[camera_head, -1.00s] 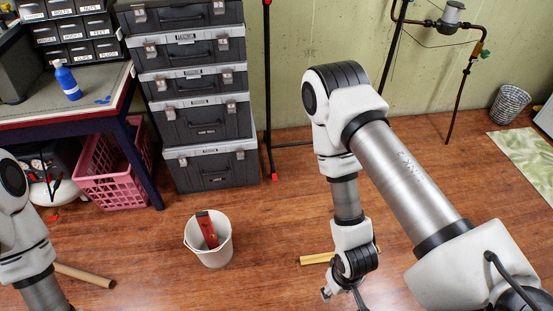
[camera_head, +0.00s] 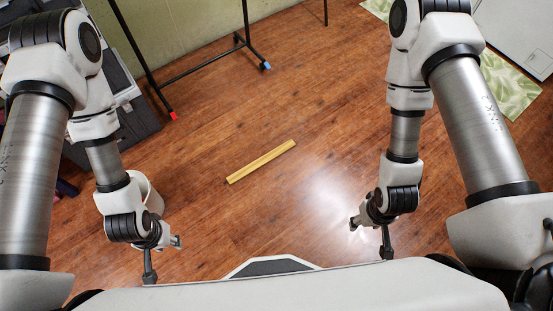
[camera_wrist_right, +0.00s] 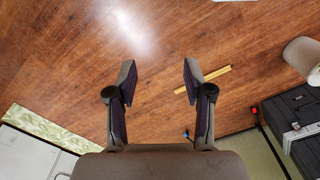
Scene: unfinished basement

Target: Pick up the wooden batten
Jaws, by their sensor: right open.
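The wooden batten (camera_head: 260,162) is a straight, yellowish strip lying flat on the brown wood floor, fully visible in the head view, between and beyond my two grippers.
A white bucket (camera_head: 151,193) stands behind my left wrist, partly hidden. A dark rack base (camera_head: 205,66) and grey toolboxes (camera_head: 137,118) stand along the wall. A green leaf-patterned mat (camera_head: 508,88) lies at the right. The floor around the batten is clear.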

